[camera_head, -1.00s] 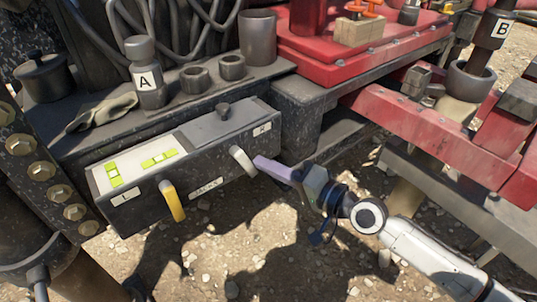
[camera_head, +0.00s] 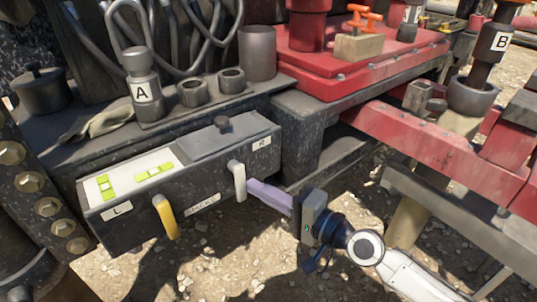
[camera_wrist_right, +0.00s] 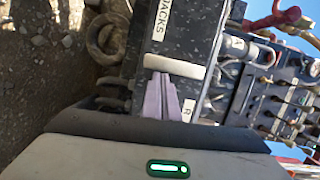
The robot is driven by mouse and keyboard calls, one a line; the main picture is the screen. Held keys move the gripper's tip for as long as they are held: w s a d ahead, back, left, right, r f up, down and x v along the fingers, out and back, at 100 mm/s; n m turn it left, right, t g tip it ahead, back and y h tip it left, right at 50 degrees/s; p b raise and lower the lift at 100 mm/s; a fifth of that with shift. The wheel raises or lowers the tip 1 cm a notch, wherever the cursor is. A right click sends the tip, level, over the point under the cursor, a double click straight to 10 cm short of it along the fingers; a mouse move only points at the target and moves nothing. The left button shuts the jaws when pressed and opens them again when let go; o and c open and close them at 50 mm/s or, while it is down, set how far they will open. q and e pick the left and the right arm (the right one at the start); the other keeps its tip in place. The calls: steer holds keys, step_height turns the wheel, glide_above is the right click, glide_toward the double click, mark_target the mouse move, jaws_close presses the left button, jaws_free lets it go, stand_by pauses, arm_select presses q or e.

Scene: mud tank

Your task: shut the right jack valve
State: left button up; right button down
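The jack valve box (camera_head: 200,184) carries a white curved handle (camera_head: 239,181) beside the R label and a yellow curved handle (camera_head: 166,216) beside the L label. The white handle hangs down almost straight on the box's front face. My right gripper (camera_head: 250,187) has its lilac fingers close together at the right side of the white handle, touching or nearly touching it. In the right wrist view the fingers (camera_wrist_right: 160,82) point at the white handle (camera_wrist_right: 174,67), which lies across their tips, not between them. My left gripper is not in view.
A bottle marked A (camera_head: 143,88), cups and a glove (camera_head: 98,122) sit on the ledge behind the box. A red beam (camera_head: 420,145) and a tool marked B (camera_head: 490,50) are at the right. Gravel ground (camera_head: 235,260) in front is open.

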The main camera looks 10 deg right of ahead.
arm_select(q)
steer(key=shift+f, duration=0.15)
arm_select(e)
steer(key=shift+f, duration=0.15)
